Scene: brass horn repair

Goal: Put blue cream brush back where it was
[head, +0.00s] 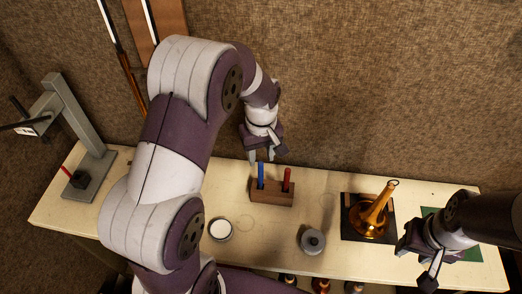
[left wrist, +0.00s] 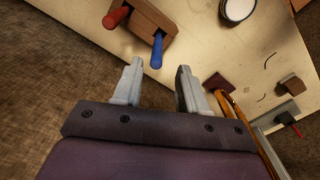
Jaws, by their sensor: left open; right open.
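The blue cream brush (head: 261,176) stands upright in a small wooden holder (head: 272,197), to the left of a red-handled one (head: 287,179). In the left wrist view the blue handle (left wrist: 157,50) shows just beyond the fingertips, in the holder (left wrist: 152,20). My left gripper (head: 262,156) is just above and behind the blue handle, open, with its fingers apart and nothing between them. In the left wrist view its fingertips (left wrist: 160,66) lie on either side of the handle's line. My right gripper (head: 420,262) is open and empty at the right front of the table.
A round tin with white contents (head: 220,229) stands front left of the holder. A grey lidded pot (head: 312,241) stands front right. A brass horn part (head: 374,214) stands on a dark mat at right. A grey stand (head: 85,150) is at far left.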

